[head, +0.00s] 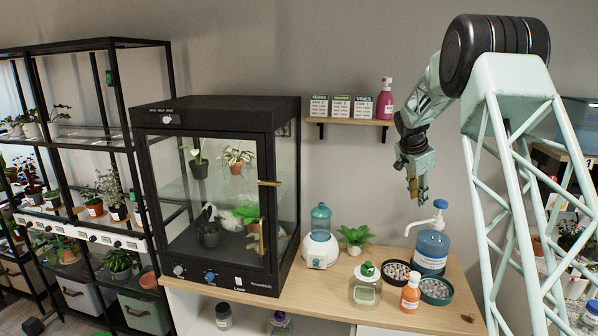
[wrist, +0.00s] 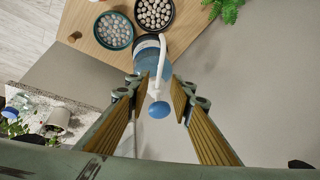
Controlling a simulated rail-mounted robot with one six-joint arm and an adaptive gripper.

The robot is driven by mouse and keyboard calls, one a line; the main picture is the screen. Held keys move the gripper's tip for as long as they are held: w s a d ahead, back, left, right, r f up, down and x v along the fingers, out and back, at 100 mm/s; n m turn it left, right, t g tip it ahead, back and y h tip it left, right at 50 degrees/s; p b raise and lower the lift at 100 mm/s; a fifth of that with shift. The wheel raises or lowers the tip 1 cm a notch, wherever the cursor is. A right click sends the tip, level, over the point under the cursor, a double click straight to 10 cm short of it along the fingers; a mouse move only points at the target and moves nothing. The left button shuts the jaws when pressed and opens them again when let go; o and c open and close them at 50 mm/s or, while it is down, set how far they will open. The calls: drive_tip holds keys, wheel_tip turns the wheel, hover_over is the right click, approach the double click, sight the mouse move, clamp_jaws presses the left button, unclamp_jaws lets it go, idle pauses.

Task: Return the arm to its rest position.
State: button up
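My gripper (head: 418,190) hangs in the air above the right part of the wooden bench, pointing down. In the wrist view my gripper (wrist: 163,95) has its two ribbed yellow-brown fingers apart, with nothing held between them. A blue bottle with a white spout and blue pump top (head: 432,240) stands on the bench below and slightly right of the gripper. Its blue pump top (wrist: 159,110) shows between the fingers in the wrist view, apparently lower down than the fingertips.
Pebble dishes (head: 436,290), an orange bottle (head: 410,292) and a glass jar (head: 366,284) stand around the blue bottle. A black glass cabinet (head: 215,104) stands at left. A wall shelf (head: 350,121) holds seed boxes and a pink spray bottle. The air left of my gripper is clear.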

drive_tip(key=s+a+r+n+y+b, duration=0.1)
drive_tip(key=s+a+r+n, duration=0.1)
drive_tip(key=s+a+r, duration=0.7)
drive_tip(key=s+a+r+n, duration=0.2)
drive_tip(key=s+r+n, duration=0.15)
drive_tip(key=s, duration=1.05)
drive_tip(key=s+a+r+n+y+b, duration=0.1)
drive_tip(key=s+a+r+n, duration=0.1)
drive_tip(key=s+a+r, duration=0.7)
drive_tip(key=s+a+f+n, duration=0.2)
drive_tip(key=s+f, duration=0.1)
drive_tip(key=s, duration=1)
drive_tip(key=s+a+f+n+y, duration=0.1)
drive_tip(key=s+a+f+n, duration=0.1)
drive_tip(key=s, duration=1.2)
drive_tip(key=s+a+f+n+b, duration=0.1)
drive_tip(key=s+a+f+n, duration=0.2)
drive_tip(key=s, duration=1.1)
drive_tip(key=shift+s+a+f+n+t+y, duration=0.2)
drive_tip(key=shift+s+f+n+t+y, duration=0.1)
drive_tip(key=shift+n+t+y, duration=0.1)
